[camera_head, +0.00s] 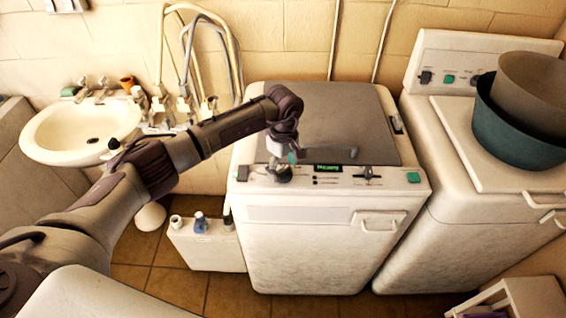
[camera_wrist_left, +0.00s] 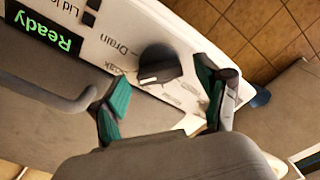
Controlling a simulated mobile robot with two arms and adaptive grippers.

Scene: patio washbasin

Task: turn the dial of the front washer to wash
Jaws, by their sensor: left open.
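The front washer (camera_head: 310,250) stands in the middle of the head view, with a grey lid and a white control panel. Its dark round dial (camera_wrist_left: 160,66) with a pale pointer mark shows in the left wrist view, beside the printed words "Drain" and "Soak". In the head view the dial (camera_head: 281,174) is partly hidden by my gripper. My left gripper (camera_head: 284,157) is over the panel's left end. In the wrist view its green-padded fingers (camera_wrist_left: 165,92) are apart, with the dial seen between them; contact cannot be told. My right gripper is not in view.
A green "Ready" display (camera_wrist_left: 42,33) is on the panel. A grey lid handle (camera_wrist_left: 50,98) is close to one finger. A second washer (camera_head: 480,180) carrying bowls (camera_head: 520,125) stands right. A washbasin (camera_head: 80,130) and a low white box (camera_head: 208,248) are left.

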